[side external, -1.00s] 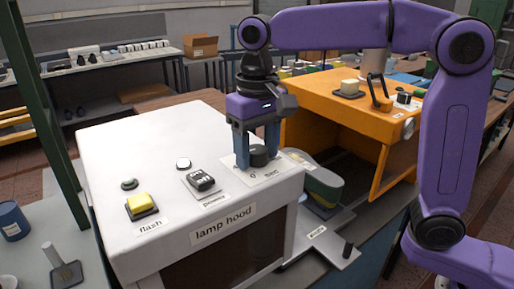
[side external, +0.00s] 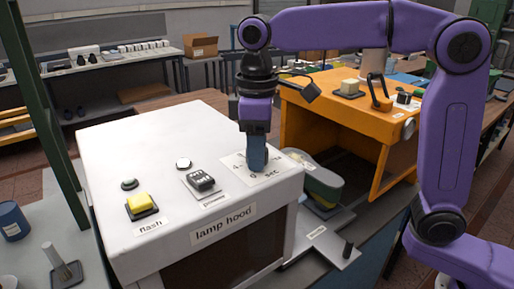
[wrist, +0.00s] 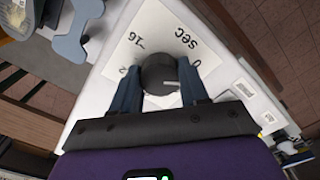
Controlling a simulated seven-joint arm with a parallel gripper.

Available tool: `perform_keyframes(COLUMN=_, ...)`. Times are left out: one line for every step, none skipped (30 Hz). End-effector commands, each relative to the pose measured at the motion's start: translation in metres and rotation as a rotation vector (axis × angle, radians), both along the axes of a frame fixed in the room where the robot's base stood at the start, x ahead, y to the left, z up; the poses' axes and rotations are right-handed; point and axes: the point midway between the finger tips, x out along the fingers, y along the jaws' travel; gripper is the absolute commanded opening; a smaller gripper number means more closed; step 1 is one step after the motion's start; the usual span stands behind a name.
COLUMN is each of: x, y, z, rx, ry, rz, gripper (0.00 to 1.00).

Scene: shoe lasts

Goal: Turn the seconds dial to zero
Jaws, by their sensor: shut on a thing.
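The round dark seconds dial (wrist: 158,75) sits on a white label plate (wrist: 150,30) on top of the lamp hood (side external: 150,140). In the wrist view its pale pointer line points right, toward one finger, a little below the printed 0. A number that looks like 16 is at the upper left. My gripper (wrist: 160,91) is shut on the dial, one finger on each side. In the side view my gripper (side external: 257,165) points straight down at the plate, and its fingers hide most of the dial.
On the hood are a yellow flash button (side external: 138,203), a black power switch (side external: 200,180) and two small round parts. An orange machine (side external: 335,100) stands behind at the right. A green post (side external: 42,95) rises at the left.

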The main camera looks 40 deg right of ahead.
Motion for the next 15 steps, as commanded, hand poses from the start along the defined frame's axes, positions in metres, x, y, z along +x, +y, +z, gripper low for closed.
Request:
perform_keyframes(x=0.0001, y=-0.0001, z=0.0004, rx=0.001, ry=-0.001, rz=0.052, gripper=0.25)
perform_keyframes(x=0.0, y=0.0, z=0.0004, rx=0.001, ry=-0.001, rz=0.085, gripper=0.25)
perform_keyframes(x=0.0, y=0.0, z=0.0005, rx=0.001, ry=-0.001, rz=0.125, gripper=0.25)
perform_keyframes(x=0.0001, y=-0.0001, z=0.0005, rx=0.001, ry=-0.001, rz=0.151, gripper=0.25)
perform_keyframes(x=0.0, y=-0.0001, z=0.0005, rx=0.001, ry=-0.001, rz=0.173, gripper=0.25)
perform_keyframes(x=0.0001, y=-0.0002, z=0.0005, rx=0.001, ry=-0.001, rz=0.174, gripper=0.54)
perform_keyframes(x=0.0, y=-0.0001, z=0.0005, rx=0.001, ry=-0.001, rz=0.172, gripper=0.64)
perform_keyframes(x=0.0001, y=-0.0001, z=0.0005, rx=0.001, ry=-0.001, rz=0.171, gripper=0.64)
perform_keyframes(x=0.0001, y=-0.0001, z=0.0005, rx=0.001, ry=-0.001, rz=0.17, gripper=0.64)
perform_keyframes(x=0.0001, y=-0.0001, z=0.0004, rx=0.001, ry=-0.001, rz=0.17, gripper=0.64)
perform_keyframes(x=0.0, y=0.0, z=0.0004, rx=0.001, ry=-0.001, rz=0.169, gripper=0.64)
perform_keyframes(x=0.0, y=0.0, z=0.0004, rx=0.001, ry=-0.001, rz=0.169, gripper=0.64)
perform_keyframes(x=0.0, y=0.0, z=0.0003, rx=0.001, ry=-0.001, rz=0.169, gripper=0.64)
perform_keyframes(x=0.0, y=0.0, z=0.0003, rx=0.001, ry=-0.001, rz=0.169, gripper=0.64)
perform_keyframes(x=0.0001, y=0.0001, z=0.0005, rx=0.001, ry=-0.001, rz=0.168, gripper=0.64)
